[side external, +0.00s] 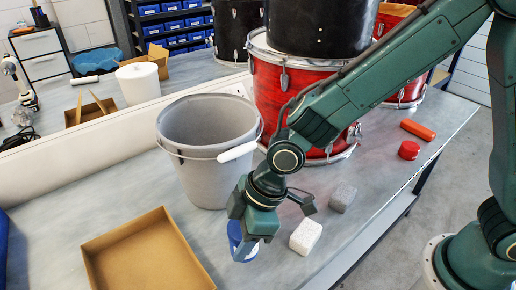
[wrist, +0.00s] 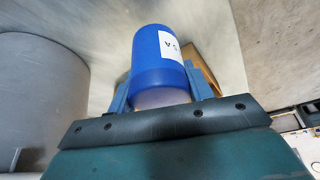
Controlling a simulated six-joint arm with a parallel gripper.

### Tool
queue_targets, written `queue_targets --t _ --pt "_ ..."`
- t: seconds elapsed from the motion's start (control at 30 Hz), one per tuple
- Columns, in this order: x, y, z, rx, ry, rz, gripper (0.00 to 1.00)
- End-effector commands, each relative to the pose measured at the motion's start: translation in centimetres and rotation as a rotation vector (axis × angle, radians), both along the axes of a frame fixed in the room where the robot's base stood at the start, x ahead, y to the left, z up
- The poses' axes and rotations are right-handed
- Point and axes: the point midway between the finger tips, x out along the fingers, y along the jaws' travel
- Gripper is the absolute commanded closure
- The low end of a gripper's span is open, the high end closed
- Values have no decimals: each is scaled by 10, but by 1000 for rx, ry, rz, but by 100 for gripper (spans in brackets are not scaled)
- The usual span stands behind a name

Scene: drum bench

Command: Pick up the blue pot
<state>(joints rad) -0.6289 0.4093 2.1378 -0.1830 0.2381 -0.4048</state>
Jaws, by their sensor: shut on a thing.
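The blue pot (side external: 236,238) is partly hidden behind my gripper (side external: 246,243) in the side view. In the wrist view, the blue pot (wrist: 157,62) shows a white label with dark lettering and a pale band at the near end. My gripper (wrist: 158,88) is shut on it, with one finger on each side. I cannot tell whether the pot touches the bench.
A grey bucket (side external: 205,165) with a white handle stands behind my gripper. An empty cardboard tray (side external: 150,262) lies to the left. A white block (side external: 306,237) and a grey block (side external: 343,196) lie to the right. Drums (side external: 300,92) stand at the back.

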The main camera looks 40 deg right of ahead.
Motion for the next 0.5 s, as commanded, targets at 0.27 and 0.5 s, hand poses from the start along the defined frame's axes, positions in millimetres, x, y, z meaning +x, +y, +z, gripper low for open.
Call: queue_targets --t 0.27,0.5 --pt "1 1 64 4 -7 -1 74" --pt "1 0 110 4 -4 -1 74"
